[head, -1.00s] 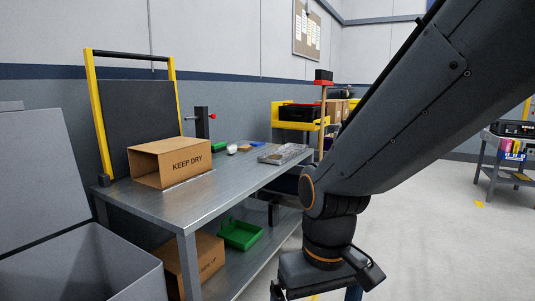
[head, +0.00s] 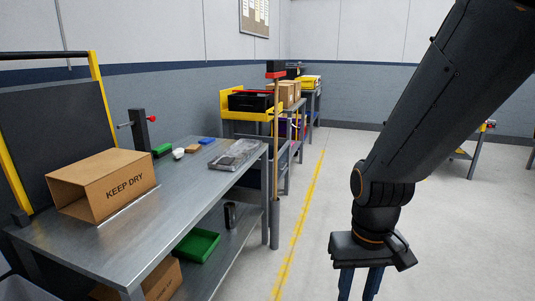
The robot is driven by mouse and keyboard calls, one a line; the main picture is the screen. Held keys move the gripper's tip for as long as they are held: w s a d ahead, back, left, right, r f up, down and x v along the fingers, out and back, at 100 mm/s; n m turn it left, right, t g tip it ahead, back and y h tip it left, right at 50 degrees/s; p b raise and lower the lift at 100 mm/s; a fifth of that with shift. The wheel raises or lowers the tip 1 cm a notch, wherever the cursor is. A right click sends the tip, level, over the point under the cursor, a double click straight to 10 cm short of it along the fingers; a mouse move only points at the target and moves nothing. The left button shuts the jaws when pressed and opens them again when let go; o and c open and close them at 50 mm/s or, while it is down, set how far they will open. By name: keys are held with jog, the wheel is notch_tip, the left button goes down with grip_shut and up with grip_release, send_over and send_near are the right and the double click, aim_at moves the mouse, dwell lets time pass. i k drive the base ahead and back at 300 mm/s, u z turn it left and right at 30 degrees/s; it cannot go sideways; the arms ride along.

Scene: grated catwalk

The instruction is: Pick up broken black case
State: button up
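My gripper (head: 360,284) hangs in front of the bare floor at the lower right, with its two blue fingers apart and nothing seen between them. The fingertips are cut off by the bottom edge. I cannot pick out a case that is clearly broken. A black case or bin (head: 256,102) with a red strip sits on the yellow-topped cart (head: 236,104) beyond the workbench. A small black cylindrical thing (head: 230,214) stands on the workbench's lower shelf. My gripper is well apart from both.
The metal workbench (head: 108,236) holds a KEEP DRY carton (head: 126,187), a greyish clear-looking case (head: 236,154) and small items. A green tray (head: 197,245) lies below. A broom-like pole (head: 276,150) stands at the bench's end. Floor (head: 318,215) along the yellow line is clear.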

aim_at(226, 160)
jog(key=z, duration=0.45)
jog(key=i, duration=1.6)
jog(key=u, duration=0.5)
jog(key=i, duration=1.15)
jog(key=u, duration=0.9)
jog(key=i, duration=0.25)
jog(key=u, duration=0.25)
